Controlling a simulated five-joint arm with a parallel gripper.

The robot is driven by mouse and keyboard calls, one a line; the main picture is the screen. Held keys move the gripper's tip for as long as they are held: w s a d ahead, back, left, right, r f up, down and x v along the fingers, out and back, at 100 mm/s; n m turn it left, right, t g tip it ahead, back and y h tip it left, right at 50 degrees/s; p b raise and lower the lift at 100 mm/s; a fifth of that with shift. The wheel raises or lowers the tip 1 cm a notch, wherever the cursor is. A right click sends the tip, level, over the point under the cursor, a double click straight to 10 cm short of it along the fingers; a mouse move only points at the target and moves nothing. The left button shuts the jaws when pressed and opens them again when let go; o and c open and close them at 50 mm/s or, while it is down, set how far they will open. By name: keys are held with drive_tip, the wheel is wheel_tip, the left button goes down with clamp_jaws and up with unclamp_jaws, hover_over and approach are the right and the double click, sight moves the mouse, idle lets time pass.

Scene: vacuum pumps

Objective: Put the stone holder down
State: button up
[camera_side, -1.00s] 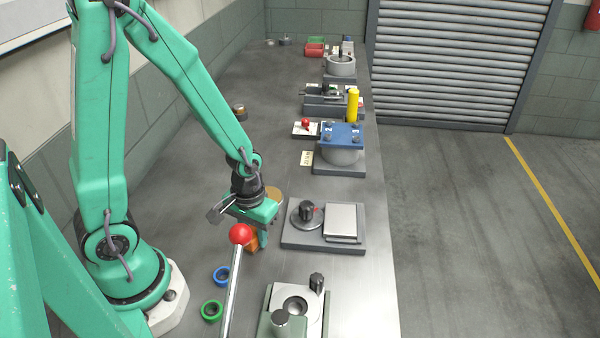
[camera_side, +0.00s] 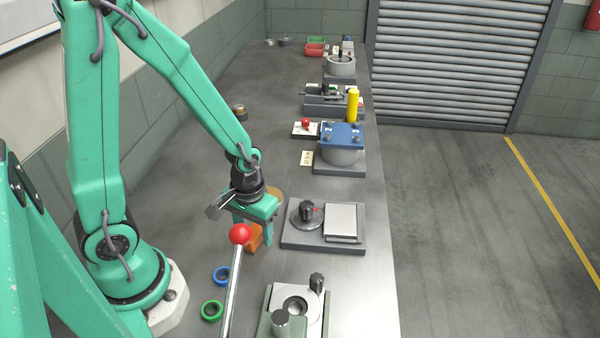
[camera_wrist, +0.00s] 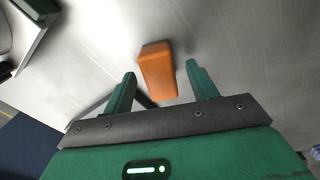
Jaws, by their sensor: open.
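The orange block, which looks like the stone holder (camera_side: 253,240), is low at the bench top, partly hidden behind the red-knobbed lever in the side view. In the wrist view the orange block (camera_wrist: 158,72) shows between and just beyond my two green fingers. My gripper (camera_side: 254,231) is open above it, with its fingers pointing down. In the wrist view my gripper (camera_wrist: 160,76) has a visible gap between each finger and the block. I cannot tell exactly how the block's underside meets the bench.
A lever with a red knob (camera_side: 240,234) rises in front of my gripper. Blue (camera_side: 221,276) and green (camera_side: 212,311) rings lie nearby. A grey plate with a black knob and square pad (camera_side: 341,222) stands to the right. The bench (camera_side: 195,205) is clear to the left.

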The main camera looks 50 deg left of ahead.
drive_tip(key=shift+r, duration=3.25)
clamp_jaws()
drive_tip(key=shift+r, duration=0.45)
drive_tip(key=s+r+m+t, duration=0.3)
drive_tip(key=r+m+t, duration=0.1)
drive_tip(key=r, duration=1.1)
drive_tip(key=shift+s+a+r+m+t, duration=0.2)
drive_tip(key=shift+m+t, duration=0.1)
drive_tip(key=shift+t, duration=0.5)
